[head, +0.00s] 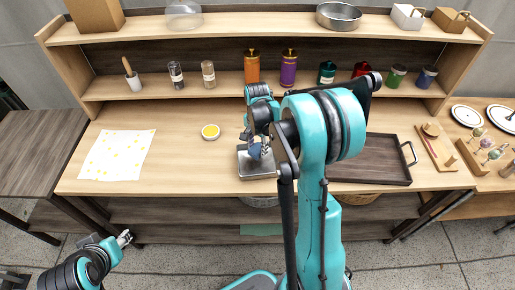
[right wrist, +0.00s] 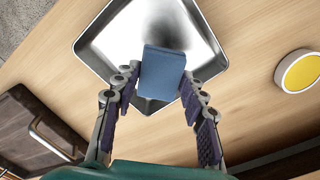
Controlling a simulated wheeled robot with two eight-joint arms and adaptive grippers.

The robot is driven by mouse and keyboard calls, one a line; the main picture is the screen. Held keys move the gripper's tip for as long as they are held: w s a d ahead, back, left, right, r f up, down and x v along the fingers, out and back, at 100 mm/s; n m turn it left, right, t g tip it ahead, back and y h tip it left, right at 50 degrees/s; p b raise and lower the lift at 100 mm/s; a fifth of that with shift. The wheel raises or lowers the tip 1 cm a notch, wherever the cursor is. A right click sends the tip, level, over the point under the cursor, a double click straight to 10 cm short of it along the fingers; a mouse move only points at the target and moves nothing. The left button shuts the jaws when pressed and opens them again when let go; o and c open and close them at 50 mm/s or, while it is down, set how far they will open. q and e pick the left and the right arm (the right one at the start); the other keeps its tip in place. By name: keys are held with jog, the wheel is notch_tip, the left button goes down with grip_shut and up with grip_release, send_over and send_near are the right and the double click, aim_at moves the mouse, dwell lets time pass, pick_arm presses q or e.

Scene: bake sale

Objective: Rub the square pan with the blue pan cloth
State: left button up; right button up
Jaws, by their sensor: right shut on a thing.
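The square pan (head: 256,171) is a shallow silver metal tray on the wooden counter, in front of my right arm in the head view. It also shows in the right wrist view (right wrist: 103,49), with a dark smudge on its floor near the far side. My right gripper (head: 257,143) is above the pan, shut on the blue pan cloth (right wrist: 162,75), a small folded block between its fingertips. The cloth is over the pan's near part; I cannot tell whether it touches the floor. My left gripper (head: 125,238) is low in front of the counter, apart from everything; its opening is too small to judge.
A yellow-topped round dish (head: 210,132) stands left of the pan. A dark wooden tray (head: 372,165) with handles lies to the right. A spotted sheet (head: 117,155) lies at the left. Jars and shakers, including an orange one (head: 252,67), line the shelf behind.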

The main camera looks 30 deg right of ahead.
jog(key=shift+r+p, duration=0.3)
jog(key=shift+r, duration=0.5)
jog(key=shift+r, duration=0.1)
jog(key=shift+r+p, duration=1.15)
jog(key=shift+r, duration=0.35)
jog(key=shift+f, duration=0.1)
